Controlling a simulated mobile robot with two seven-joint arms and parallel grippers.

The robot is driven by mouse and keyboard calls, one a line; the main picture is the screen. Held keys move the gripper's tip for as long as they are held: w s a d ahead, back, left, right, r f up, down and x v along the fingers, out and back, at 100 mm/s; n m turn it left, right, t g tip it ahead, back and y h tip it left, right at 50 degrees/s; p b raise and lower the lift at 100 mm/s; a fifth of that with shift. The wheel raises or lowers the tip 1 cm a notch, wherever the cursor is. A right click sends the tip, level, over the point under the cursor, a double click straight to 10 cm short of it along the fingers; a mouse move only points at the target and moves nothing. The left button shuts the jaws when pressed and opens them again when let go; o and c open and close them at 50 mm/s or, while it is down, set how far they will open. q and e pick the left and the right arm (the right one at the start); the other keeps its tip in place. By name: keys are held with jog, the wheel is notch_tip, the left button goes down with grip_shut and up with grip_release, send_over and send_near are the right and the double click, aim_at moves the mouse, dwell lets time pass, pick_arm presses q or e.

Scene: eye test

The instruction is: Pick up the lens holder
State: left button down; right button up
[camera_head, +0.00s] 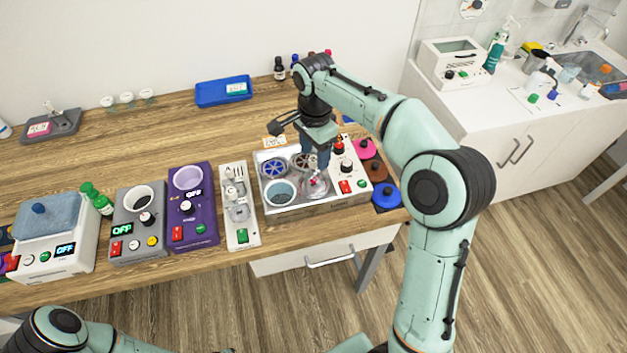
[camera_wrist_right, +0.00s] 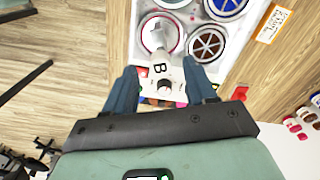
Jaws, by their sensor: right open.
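A pale piece marked "B" with a small dark knob, which looks like the lens holder (camera_wrist_right: 178,74), is between my right fingers in the right wrist view. A grey stem runs from it over a red-rimmed round well. In the head view a pale, partly hidden piece shows at that well (camera_head: 315,188), just below the fingers. My right gripper (camera_head: 318,163) points down over the white multi-well unit (camera_head: 290,208). It is open, with its two blue fingers (camera_wrist_right: 160,75) apart on either side of the marked piece. I cannot tell whether they touch it. My left gripper is out of view.
A narrow white holder (camera_head: 241,218) and a purple device (camera_head: 193,208) stand left. Coloured discs (camera_head: 386,196) lie right. A blue tray (camera_head: 223,92) is behind.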

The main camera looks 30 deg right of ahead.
aim_at(314, 173)
jog(key=shift+a+f, duration=0.15)
jog(key=shift+f, duration=2.5)
grip_shut()
